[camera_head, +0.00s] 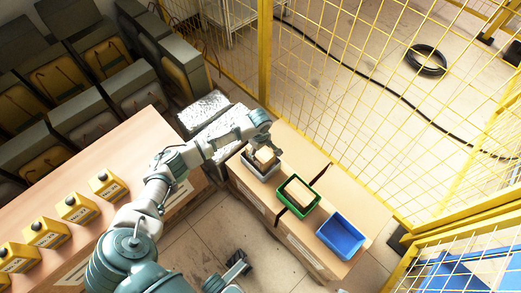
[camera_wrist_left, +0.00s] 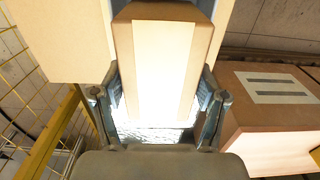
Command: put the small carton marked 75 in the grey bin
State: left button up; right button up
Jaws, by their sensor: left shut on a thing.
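My left gripper (camera_head: 262,147) is shut on a small tan carton (camera_head: 265,157), with a finger on each side of it. In the left wrist view the carton (camera_wrist_left: 165,70) fills the space between the fingers (camera_wrist_left: 158,108), with a pale, overexposed strip down its face. No number can be read on it. In the head view the carton is over the grey bin (camera_head: 248,168); I cannot tell whether it touches the bin. A dark gripper-like part (camera_head: 238,262) low in the head view appears to be my right gripper; its jaws are unclear.
A green bin (camera_head: 317,203) holding a tan carton (camera_head: 299,193) and a blue bin (camera_head: 341,236) stand along the same bench. Yellow mesh fencing (camera_head: 345,90) runs behind. Yellow boxes (camera_head: 75,208) line the left bench. Silver-wrapped blocks (camera_head: 203,110) lie behind the arm.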

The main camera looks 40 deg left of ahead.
pick_arm(q)
jog(key=o, duration=1.5)
jog(key=shift+d, duration=0.1)
notch_tip(320, 180, up, 12)
